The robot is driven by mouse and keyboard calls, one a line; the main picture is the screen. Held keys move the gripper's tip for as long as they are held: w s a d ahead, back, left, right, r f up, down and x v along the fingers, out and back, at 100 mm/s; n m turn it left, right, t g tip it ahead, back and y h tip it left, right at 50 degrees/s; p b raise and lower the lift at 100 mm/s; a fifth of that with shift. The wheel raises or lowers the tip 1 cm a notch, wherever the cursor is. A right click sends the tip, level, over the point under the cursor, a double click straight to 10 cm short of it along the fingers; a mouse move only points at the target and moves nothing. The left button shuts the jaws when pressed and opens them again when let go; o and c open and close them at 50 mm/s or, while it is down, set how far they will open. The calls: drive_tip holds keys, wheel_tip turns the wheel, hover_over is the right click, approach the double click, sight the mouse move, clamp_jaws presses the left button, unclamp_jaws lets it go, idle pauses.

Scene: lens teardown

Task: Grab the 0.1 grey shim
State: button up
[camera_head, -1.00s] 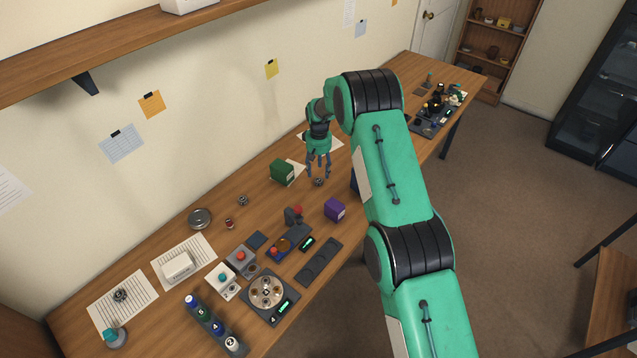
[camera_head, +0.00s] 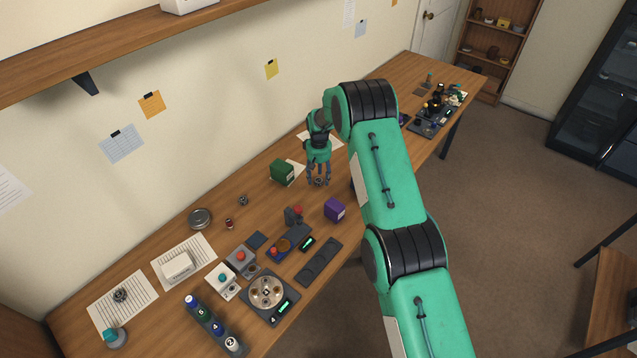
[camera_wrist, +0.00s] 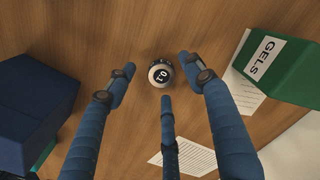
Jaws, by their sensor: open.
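The shim marked 0.1 (camera_wrist: 161,74) is a small round piece with a white labelled top and a dark and grey side. It stands on the wooden table, and in the head view it is a small spot (camera_head: 318,182) at my fingertips. My gripper (camera_wrist: 156,82) is open, with blue fingers to the left, right and near side of the shim in the wrist view. The fingers look apart from the shim. In the head view my gripper (camera_head: 318,180) points down over it, low above the table.
A green box marked GELS (camera_wrist: 276,66) stands close on the right in the wrist view, also in the head view (camera_head: 282,172). A dark blue block (camera_wrist: 35,105) is at the left. A purple box (camera_head: 335,210) and several devices stand nearer.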

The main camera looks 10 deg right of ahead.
sight(319, 181)
drive_tip(key=shift+f, duration=0.8)
clamp_jaws()
drive_tip(key=shift+r, duration=0.2)
wheel_tip(319, 181, up, 10)
drive_tip(key=shift+f, duration=0.15)
idle(0.7)
idle(0.4)
